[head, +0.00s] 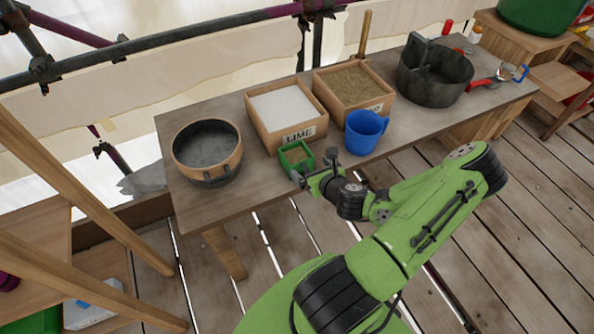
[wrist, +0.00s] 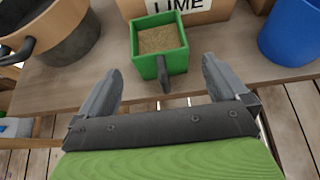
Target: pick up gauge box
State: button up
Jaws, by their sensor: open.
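The gauge box is most likely the small green open-topped box (head: 297,156) near the front edge of the bench, just in front of the lime box. In the wrist view the green box (wrist: 161,64) holds sandy material, and a short dark handle (wrist: 165,80) sticks out towards me. My gripper (head: 314,167) is open and empty at the bench's front edge. In the wrist view the fingers of my gripper (wrist: 160,70) stand either side of the handle's line, with clear gaps and no contact visible.
A box marked LIME (head: 288,136) stands behind the green box. A blue mug (head: 363,133) is close on the right. A round pan (head: 207,152) stands left. A sand-filled box (head: 352,86) and a dark metal bucket (head: 435,76) stand further right. Bare bench (head: 262,186) lies front left.

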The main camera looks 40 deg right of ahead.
aim_at(305, 167)
jog(key=w+f+b, duration=0.1)
jog(key=b, duration=0.1)
jog(key=shift+w+b, duration=0.25)
jog(key=shift+b, duration=0.1)
jog(key=shift+w+d+f+b, duration=0.1)
jog(key=shift+w+f+b, duration=0.1)
jog(key=shift+f+b, duration=0.4)
jog(key=shift+w+d+f+b, duration=0.15)
jog(key=shift+w+b, duration=0.15)
jog(key=shift+b, duration=0.45)
jog(key=shift+w+b, duration=0.25)
jog(key=shift+b, duration=0.25)
jog(key=shift+w+d+r+b, duration=0.15)
jog(key=shift+w+r+b, duration=0.2)
jog(key=shift+w, duration=0.1)
jog(key=x, duration=0.5)
jog(key=shift+s, duration=0.15)
jog(key=c, duration=0.8)
